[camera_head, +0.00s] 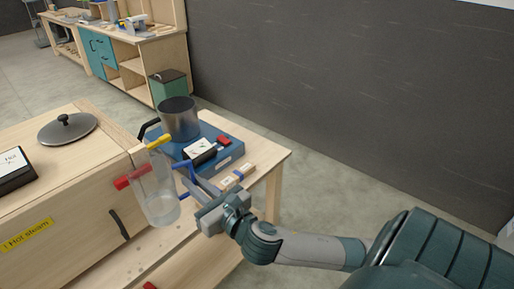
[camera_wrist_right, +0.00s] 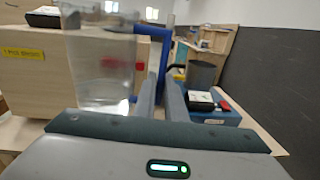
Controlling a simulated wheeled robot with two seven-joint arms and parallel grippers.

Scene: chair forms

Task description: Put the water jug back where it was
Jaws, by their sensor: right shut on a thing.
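A clear water jug (camera_head: 160,196) with a blue handle shows in the head view in front of the wooden box, above the lower shelf. It looks nearly upright. It also shows at the left in the right wrist view (camera_wrist_right: 98,70), with its blue handle (camera_wrist_right: 150,32) beside the fingers. My right gripper (camera_head: 197,183) is shut on the jug's handle, to the right of the jug. In the wrist view its fingers (camera_wrist_right: 161,95) are close together at the handle. My left gripper is not in view.
A blue hot plate (camera_head: 228,158) with a metal pot (camera_head: 180,120) stands on the table just behind the jug. Small wooden blocks (camera_head: 238,176) lie on the table's front right. A round lid (camera_head: 68,129) rests on the wooden box (camera_head: 60,215), labelled "Hot steam". A dark wall stands right.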

